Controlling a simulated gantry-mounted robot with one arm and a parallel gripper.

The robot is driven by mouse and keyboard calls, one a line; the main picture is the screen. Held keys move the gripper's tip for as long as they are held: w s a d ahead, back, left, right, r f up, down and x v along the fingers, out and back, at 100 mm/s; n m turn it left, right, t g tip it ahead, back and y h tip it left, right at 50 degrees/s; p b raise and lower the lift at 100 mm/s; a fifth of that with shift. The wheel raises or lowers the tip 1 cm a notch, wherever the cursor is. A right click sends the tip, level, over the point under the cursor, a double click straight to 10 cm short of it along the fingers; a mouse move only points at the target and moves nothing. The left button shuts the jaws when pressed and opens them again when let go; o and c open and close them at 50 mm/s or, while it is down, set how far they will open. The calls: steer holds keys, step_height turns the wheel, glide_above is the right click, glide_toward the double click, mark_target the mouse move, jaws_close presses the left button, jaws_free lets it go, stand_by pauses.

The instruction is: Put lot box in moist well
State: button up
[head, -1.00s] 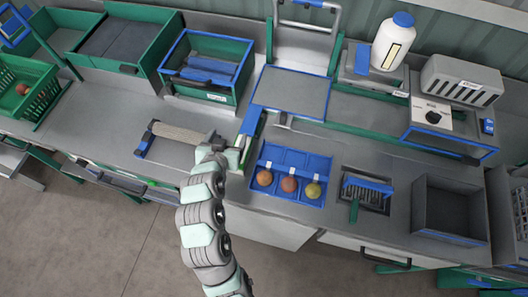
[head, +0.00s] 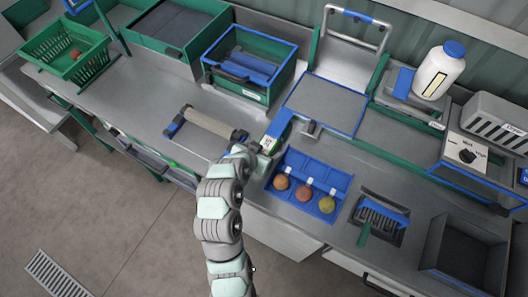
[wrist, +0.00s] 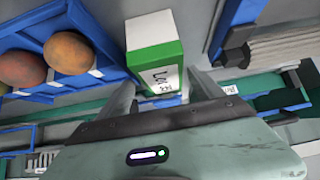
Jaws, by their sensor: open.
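The lot box (wrist: 155,55) is a small green and white box with a white label reading "Lot". In the wrist view it stands between my gripper's fingers, which are spread around it. In the head view the lot box (head: 268,144) is small, at the tip of my gripper (head: 262,153), just left of the blue tomato tray. My gripper also shows in the wrist view (wrist: 170,88); it is open. I cannot make out a well marked moist. A grey device with a black dial (head: 468,155) stands at the right, its lettering too small to read surely.
The blue tray (head: 312,168) holds three tomatoes right of the gripper. A brush (head: 383,215) lies in a dark recess beyond it, then an open dark bin (head: 465,255). A roller (head: 208,122) lies to the left. A white bottle (head: 438,72) stands at the back right.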

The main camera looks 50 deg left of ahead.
mark_target(267, 147)
steer(key=shift+a+x, duration=0.15)
steer(key=shift+x, duration=1)
steer(key=shift+a+x, duration=0.15)
steer(key=shift+x, duration=0.95)
steer(key=shift+r, duration=0.1)
jaws_close()
